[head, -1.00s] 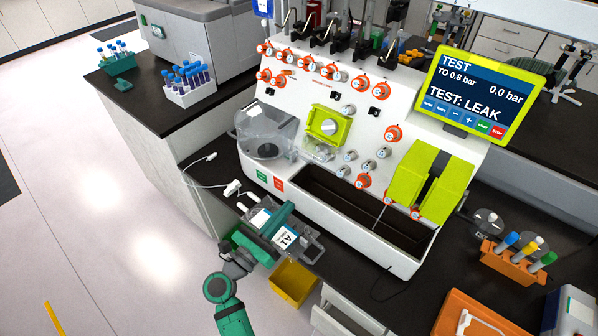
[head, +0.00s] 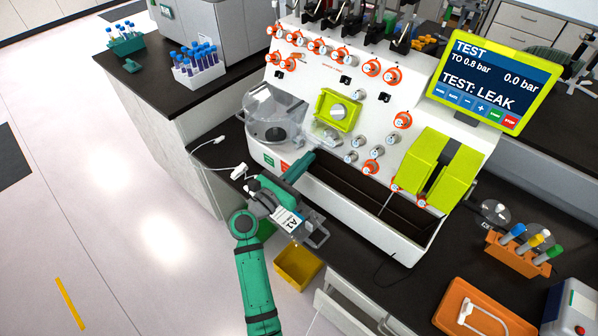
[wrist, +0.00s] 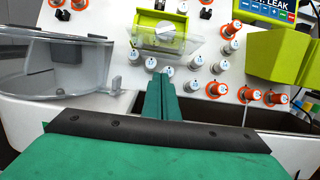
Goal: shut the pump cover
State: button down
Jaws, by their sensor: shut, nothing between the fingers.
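The pump is a lime-green block with a grey knob (head: 338,111) on the white machine's front panel. Its clear pump cover (head: 321,134) stands open below the block, sticking out from the panel. In the wrist view the clear cover (wrist: 158,58) hangs under the lime frame and knob (wrist: 165,32). My gripper (head: 309,156) is shut and empty, just below and in front of the cover. In the wrist view its green fingertips (wrist: 161,78) are together and point at the area under the cover. Whether they touch it, I cannot tell.
A clear round chamber (head: 272,110) stands left of the pump. Several orange and grey knobs (head: 372,166) lie to the right, beside lime-green blocks (head: 455,175). A dark trough (head: 365,195) runs below.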

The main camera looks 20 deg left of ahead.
jog(key=shift+w+r, duration=0.1)
jog(key=shift+r, duration=0.85)
jog(key=shift+r, duration=0.1)
